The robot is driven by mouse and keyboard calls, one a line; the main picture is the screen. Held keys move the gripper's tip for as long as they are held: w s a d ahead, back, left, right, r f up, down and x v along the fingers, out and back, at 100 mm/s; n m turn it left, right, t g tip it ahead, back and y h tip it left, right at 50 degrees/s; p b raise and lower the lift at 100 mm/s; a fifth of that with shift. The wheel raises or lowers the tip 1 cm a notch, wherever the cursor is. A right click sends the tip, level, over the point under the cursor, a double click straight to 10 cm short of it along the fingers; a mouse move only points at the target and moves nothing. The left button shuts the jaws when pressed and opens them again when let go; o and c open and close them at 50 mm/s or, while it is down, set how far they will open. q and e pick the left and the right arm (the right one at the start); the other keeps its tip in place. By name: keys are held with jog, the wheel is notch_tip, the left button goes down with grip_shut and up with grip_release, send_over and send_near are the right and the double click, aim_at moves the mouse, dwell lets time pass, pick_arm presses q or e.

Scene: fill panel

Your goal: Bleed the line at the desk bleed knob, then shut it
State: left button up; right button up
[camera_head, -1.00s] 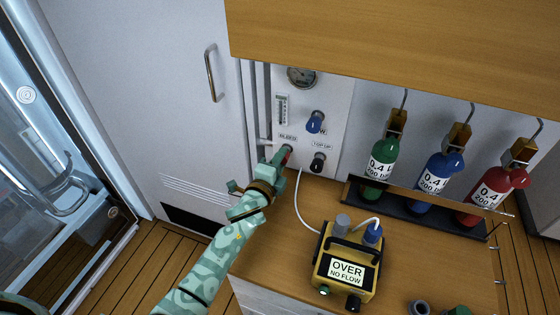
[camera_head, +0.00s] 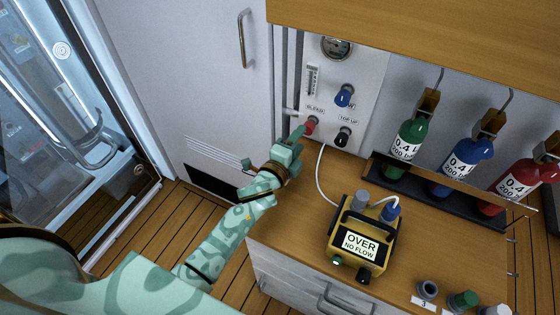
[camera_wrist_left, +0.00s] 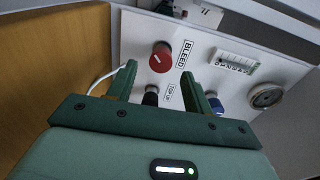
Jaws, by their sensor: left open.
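The red bleed knob (camera_head: 312,122) sits on the white wall panel (camera_head: 368,72) beside its BLEED label. In the left wrist view the knob (camera_wrist_left: 161,57) shows a short white mark on its face. My left gripper (camera_head: 298,140) is open and empty, just short of the knob on its lower left. In the left wrist view the knob is beyond the gap between the fingertips (camera_wrist_left: 160,70), and I see no contact. A yellow meter box (camera_head: 362,238) on the desk reads OVER, NO FLOW. My right gripper is not in view.
A black top-up knob (camera_head: 343,137), a blue knob (camera_head: 344,96) and a gauge (camera_head: 336,47) share the panel. A white hose (camera_head: 321,175) runs down to the desk. Green, blue and red bottles (camera_head: 462,165) stand in a rack at right. The wooden cabinet (camera_head: 430,45) overhangs.

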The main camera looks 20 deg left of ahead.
pick_arm(q)
jog(key=s+p, duration=0.1)
jog(key=s, duration=1.1)
jog(key=shift+a+r, duration=0.3)
jog(key=shift+a, duration=0.15)
dwell(6.3)
